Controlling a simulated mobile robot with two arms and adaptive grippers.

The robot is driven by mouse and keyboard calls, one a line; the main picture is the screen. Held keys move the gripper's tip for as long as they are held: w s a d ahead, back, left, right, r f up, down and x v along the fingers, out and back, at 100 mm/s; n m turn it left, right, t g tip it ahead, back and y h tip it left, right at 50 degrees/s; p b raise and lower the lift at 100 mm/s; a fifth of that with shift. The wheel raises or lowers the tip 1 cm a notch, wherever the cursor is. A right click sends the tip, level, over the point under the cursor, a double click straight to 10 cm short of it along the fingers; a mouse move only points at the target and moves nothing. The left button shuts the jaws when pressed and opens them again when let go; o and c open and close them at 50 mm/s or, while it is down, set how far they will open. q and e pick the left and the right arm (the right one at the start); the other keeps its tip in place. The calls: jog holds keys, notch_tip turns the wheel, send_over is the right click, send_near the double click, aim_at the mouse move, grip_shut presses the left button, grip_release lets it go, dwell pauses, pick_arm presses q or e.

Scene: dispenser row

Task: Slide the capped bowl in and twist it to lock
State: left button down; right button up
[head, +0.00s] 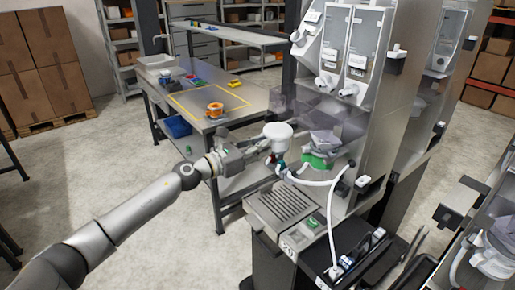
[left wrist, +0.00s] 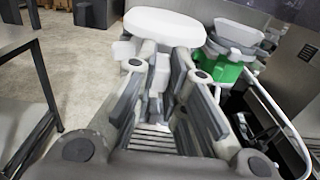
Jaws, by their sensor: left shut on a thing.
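A white, round-capped piece, which looks like the capped bowl (head: 278,130), is held upright in front of the dispenser. In the left wrist view its wide white cap (left wrist: 180,25) sits above and between the fingers. My left gripper (head: 265,149) is shut on it; the fingers also show in the left wrist view (left wrist: 165,92) and hide its lower part. The dispenser (head: 352,70) stands to the right, with a green seat (head: 318,160) under a clear grey housing. The held bowl is left of this seat and apart from it. My right gripper is out of view.
A grated drip tray (head: 282,204) lies below the bowl. A white hose (head: 338,215) curves down in front of the dispenser. A workbench (head: 205,100) with an orange-ringed part (head: 215,109) stands behind on the left. Open floor lies at the lower left.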

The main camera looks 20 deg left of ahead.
pick_arm(q)
jog(key=shift+w+d, duration=0.25)
jog(key=shift+w, duration=0.05)
dwell(0.4)
jog(key=shift+b+x, duration=0.3)
jog(key=shift+x, duration=1.25)
jog(key=shift+b+x, duration=0.45)
jog(key=shift+x, duration=1)
jog(key=shift+w, duration=0.1)
jog(key=shift+f+b, duration=0.1)
jog(key=shift+b, duration=0.2)
